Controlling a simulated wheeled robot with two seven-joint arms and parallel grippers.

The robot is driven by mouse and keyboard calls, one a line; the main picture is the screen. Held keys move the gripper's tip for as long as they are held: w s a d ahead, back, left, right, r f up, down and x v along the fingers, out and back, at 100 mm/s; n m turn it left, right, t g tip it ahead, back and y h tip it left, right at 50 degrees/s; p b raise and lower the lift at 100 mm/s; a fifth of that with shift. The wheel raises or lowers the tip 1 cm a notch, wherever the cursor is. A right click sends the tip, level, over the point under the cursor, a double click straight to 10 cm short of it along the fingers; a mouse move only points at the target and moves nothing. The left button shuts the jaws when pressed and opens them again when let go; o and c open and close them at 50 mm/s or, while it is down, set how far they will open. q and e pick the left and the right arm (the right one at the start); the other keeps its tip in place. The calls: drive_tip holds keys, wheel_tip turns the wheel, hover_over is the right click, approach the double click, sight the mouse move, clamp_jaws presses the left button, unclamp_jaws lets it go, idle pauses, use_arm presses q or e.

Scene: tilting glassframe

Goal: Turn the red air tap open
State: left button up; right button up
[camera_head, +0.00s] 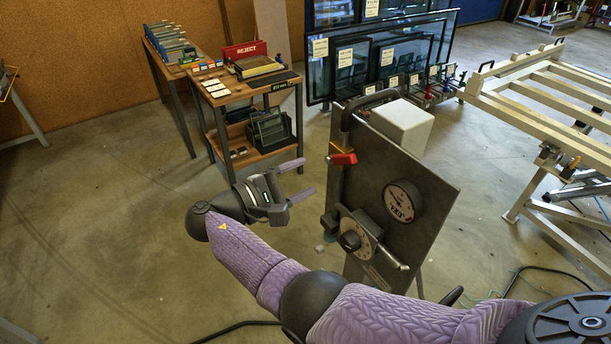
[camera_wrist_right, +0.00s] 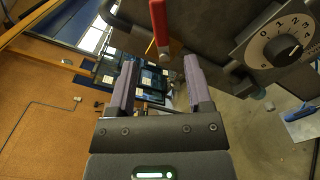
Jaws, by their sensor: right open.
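The red air tap (camera_head: 343,158) is a small red lever on a brass fitting at the left edge of a dark upright panel (camera_head: 420,173). My right gripper (camera_head: 302,179) is open and empty, to the left of the tap and a little lower, with its fingers pointing at the panel. In the right wrist view the red tap lever (camera_wrist_right: 159,22) shows beyond the open fingers (camera_wrist_right: 158,85), near the top of the picture. The fingers do not touch it. My left gripper is not in view.
The panel carries a vacuum gauge (camera_head: 402,201) and a numbered dial (camera_head: 356,237), which also shows in the right wrist view (camera_wrist_right: 283,44).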

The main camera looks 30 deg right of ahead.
sight(341, 159)
drive_tip(key=s+d+f+n+t+b, duration=0.1)
drive_tip(key=f+n+b, duration=0.1)
drive_tip(key=n, duration=0.1)
drive_tip(key=s+d+f+n+t+h+b, duration=0.1)
drive_tip(key=f+n+b, duration=0.2)
drive_tip(key=d+f+n+t+h+b, duration=0.1)
drive_tip(key=f+n+b, duration=0.1)
drive_tip(key=f+b, duration=0.1)
drive_tip(key=shift+s+d+f+n+t, duration=0.15)
drive_tip(key=shift+s+d+n+t, duration=0.15)
drive_tip(key=shift+s+n, duration=0.1)
drive_tip(key=c, duration=0.7)
drive_tip(key=n+t+b, duration=0.1)
drive_tip(key=n, duration=0.1)
drive_tip(key=s+f+n+h+b, duration=0.1)
drive_tip(key=s+f+n+t+b, duration=0.1)
drive_tip(key=n, duration=0.1)
drive_tip(key=shift+d+f+n+t+h, duration=0.2)
drive_tip(key=shift+n+t+h, duration=0.1)
clamp_jaws()
drive_tip(key=s+a+f+n+t+b, duration=0.1)
drive_tip(key=s+f+n+t+b, duration=0.2)
drive_tip(key=n+t, duration=0.45)
drive_tip(key=w+d+r+n+y+p, duration=0.1)
drive_tip(key=w+d+r+n, duration=0.3)
drive_tip(key=r, duration=0.7)
drive_tip(key=shift+w+d, duration=0.9)
drive_tip(key=shift+w, duration=0.2)
drive_tip(key=shift+g, duration=0.25)
